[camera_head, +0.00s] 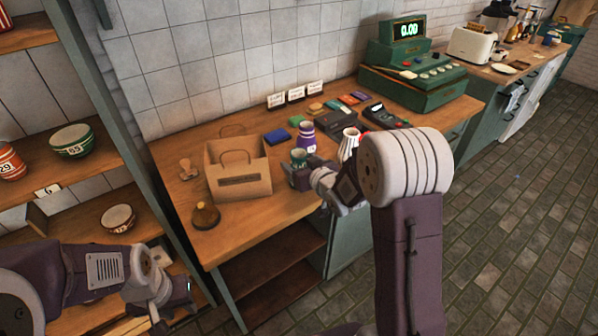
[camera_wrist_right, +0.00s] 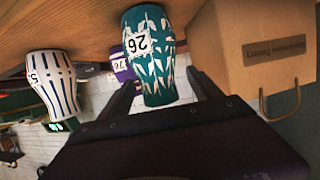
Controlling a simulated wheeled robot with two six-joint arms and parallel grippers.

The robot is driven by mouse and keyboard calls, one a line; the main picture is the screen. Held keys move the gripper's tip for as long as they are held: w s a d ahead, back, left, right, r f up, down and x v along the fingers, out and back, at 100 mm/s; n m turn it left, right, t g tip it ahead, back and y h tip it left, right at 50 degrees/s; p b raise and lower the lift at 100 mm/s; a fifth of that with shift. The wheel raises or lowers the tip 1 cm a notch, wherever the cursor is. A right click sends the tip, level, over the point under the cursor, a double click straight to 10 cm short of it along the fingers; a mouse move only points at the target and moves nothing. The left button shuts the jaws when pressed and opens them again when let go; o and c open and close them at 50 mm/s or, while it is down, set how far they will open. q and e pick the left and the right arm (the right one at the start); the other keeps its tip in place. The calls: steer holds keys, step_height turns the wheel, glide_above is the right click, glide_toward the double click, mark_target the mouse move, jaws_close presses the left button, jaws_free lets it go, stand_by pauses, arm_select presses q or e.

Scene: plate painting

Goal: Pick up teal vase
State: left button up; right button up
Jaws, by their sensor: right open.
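The teal vase (camera_wrist_right: 150,60) has a white leaf-like pattern and a label reading 26. In the right wrist view, which is upside down, it stands between the two spread fingers of my right gripper (camera_wrist_right: 160,95). The fingers are open on either side; I cannot tell whether they touch it. In the head view the vase (camera_head: 299,158) stands on the wooden counter, its lower part hidden by my right gripper (camera_head: 299,174). My left gripper (camera_head: 174,305) is at the lower left, away from the vase, with its fingers apart and empty.
A cardboard bag (camera_head: 238,183) stands left of the vase. A purple vase (camera_head: 306,135) is behind it and a white striped vase (camera_head: 349,143) to its right. A card terminal (camera_head: 385,115) and green till (camera_head: 420,80) are further back.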

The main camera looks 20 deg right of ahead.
mark_target(298, 156)
steer(key=x, duration=0.5)
steer(key=shift+w+d+f+p, duration=0.1)
steer(key=shift+d+p, duration=0.1)
steer(key=shift+p, duration=0.1)
steer(key=shift+c, duration=1.4)
jaws_close()
